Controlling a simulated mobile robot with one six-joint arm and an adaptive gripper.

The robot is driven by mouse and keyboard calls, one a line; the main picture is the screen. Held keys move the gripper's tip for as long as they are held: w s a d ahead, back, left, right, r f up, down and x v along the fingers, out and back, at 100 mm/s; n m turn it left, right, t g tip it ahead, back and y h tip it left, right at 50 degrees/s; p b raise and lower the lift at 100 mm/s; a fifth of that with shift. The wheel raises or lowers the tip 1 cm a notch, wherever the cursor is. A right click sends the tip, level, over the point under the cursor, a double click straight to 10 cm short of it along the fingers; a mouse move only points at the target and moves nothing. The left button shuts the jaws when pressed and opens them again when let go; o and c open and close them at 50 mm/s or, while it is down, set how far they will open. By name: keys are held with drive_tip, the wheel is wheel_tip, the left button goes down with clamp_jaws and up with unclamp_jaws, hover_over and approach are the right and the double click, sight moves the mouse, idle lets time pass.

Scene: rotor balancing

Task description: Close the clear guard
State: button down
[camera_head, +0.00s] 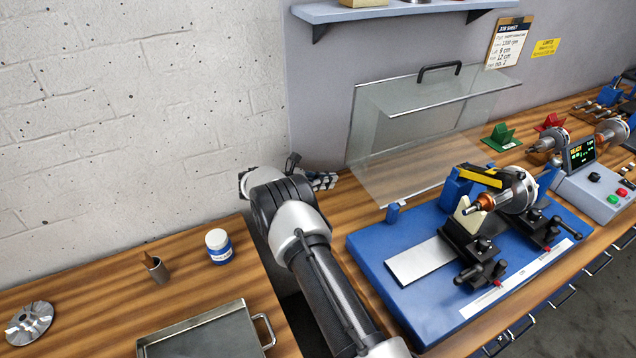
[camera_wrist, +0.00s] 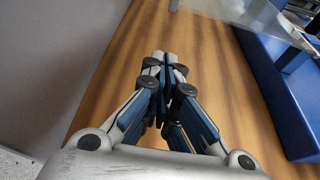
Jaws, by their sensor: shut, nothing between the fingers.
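The clear guard (camera_head: 402,140) stands raised behind the blue balancing base, its top panel tilted up toward the front. A black handle (camera_head: 438,68) sits on the top panel. A rotor (camera_head: 517,190) rests on the black supports of the blue base (camera_head: 380,262), uncovered in front of the guard. My gripper (camera_head: 328,181) is left of the guard, low over the wooden bench and apart from the guard. In the wrist view my gripper (camera_wrist: 161,58) has its fingers together and empty, with a corner of the clear guard (camera_wrist: 245,12) at the top right.
A control box (camera_head: 590,185) with a lit screen stands right of the base. A shelf (camera_head: 400,10) and a job sheet (camera_head: 508,42) are on the wall. A blue-labelled jar (camera_head: 219,246) and a metal tray (camera_head: 205,335) are on the left bench (camera_head: 110,290).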

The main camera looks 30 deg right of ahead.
drive_tip(key=x, duration=0.4)
drive_tip(key=shift+b, duration=0.35)
wheel_tip(320, 180, up, 3)
drive_tip(key=shift+s+a+r, duration=0.1)
drive_tip(key=shift+s+r, duration=0.1)
drive_tip(key=shift+r, duration=0.3)
drive_tip(key=shift+r, duration=0.1)
